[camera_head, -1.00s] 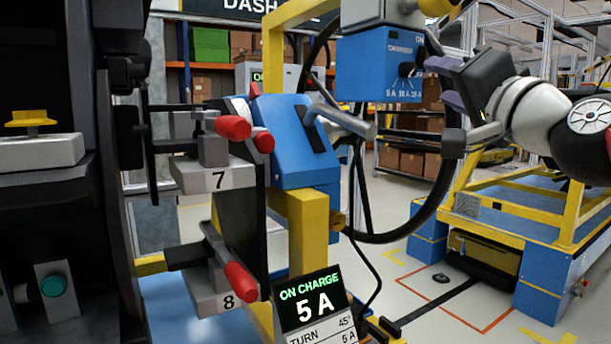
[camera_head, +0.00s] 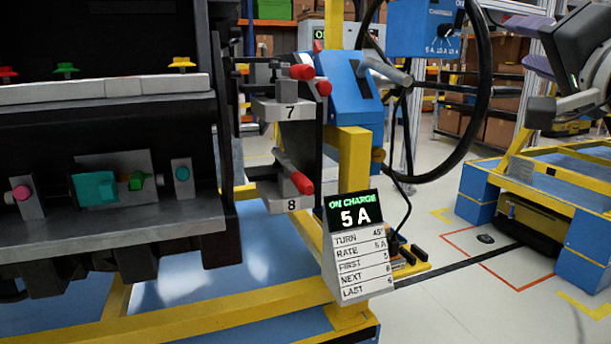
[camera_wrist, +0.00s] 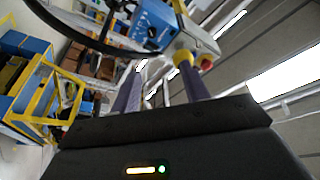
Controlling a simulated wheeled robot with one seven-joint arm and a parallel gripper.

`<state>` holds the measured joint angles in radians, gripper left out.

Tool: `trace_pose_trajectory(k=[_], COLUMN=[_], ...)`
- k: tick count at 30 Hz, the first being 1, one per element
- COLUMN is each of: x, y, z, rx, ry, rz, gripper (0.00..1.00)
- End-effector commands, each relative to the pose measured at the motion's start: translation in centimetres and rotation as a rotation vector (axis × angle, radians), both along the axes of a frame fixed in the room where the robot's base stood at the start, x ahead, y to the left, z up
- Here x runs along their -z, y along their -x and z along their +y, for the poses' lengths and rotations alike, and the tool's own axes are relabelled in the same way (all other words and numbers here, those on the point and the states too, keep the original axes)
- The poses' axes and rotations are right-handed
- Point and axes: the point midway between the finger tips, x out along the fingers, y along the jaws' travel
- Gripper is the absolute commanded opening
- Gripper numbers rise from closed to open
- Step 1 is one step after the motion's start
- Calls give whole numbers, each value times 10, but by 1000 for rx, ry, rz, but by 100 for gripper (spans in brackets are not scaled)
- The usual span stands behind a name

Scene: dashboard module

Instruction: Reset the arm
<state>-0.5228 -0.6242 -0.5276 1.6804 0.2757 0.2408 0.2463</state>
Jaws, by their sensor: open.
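My gripper (camera_head: 505,28) is at the upper right of the head view, its purple fingers apart and nothing visible between them. Part of it is cut off by the right edge. In the wrist view, my gripper (camera_wrist: 162,70) shows two separated fingers with an empty gap. The blue charger box (camera_head: 420,28), with a dial on its front, is left of the fingers in the head view. A gap shows between them. The charger box (camera_wrist: 154,25) also shows beyond the fingertips in the wrist view.
A sign (camera_head: 358,245) reading ON CHARGE 5 A stands low in the middle. Red-handled levers stand at stations 7 (camera_head: 290,110) and 8 (camera_head: 290,205). A dark panel (camera_head: 105,220) with coloured buttons fills the left.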

Motion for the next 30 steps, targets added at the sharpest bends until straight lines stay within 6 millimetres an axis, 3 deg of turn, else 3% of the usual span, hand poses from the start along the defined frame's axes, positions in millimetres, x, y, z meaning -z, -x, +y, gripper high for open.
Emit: trace_pose_trajectory(k=[8,14,17,20,24,27,30], x=[43,97,136,189,278,328,360], y=[-3,0,7,20,57,86,108], z=[33,67,86,106,125,128,128], rx=[-39,-84,-114,-150,-212,-247,-273], ry=[113,245,334,447,631,729,793], rz=[139,302,416,569,839,1002,1116], gripper=[46,46,46,46,46,46,46])
